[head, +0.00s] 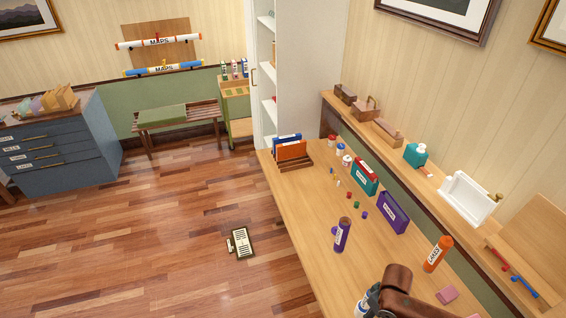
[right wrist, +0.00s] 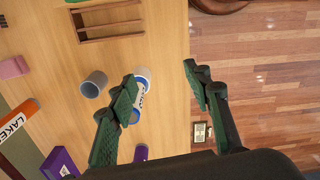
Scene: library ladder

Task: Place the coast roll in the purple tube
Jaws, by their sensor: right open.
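The purple tube (head: 341,235) stands upright on the desk, with a white label. Part of it shows beyond my gripper in the right wrist view (right wrist: 141,153). A white roll with blue bands (right wrist: 143,88), seemingly the coast roll, is over the desk in the right wrist view. Its label is too small to read. My right gripper (right wrist: 158,72) is open, and its left finger partly hides the roll; I cannot tell whether they touch. In the head view a small blue and white part (head: 362,305) shows at the bottom, mostly hidden. My left gripper is not in view.
An orange LAKES tube (head: 437,254), a purple box (head: 393,212) and a teal box (head: 365,178) stand on the desk (head: 300,205). A grey cup (right wrist: 94,84) and a wooden tray (right wrist: 108,39) are near the roll. A pink block (head: 447,295) lies right.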

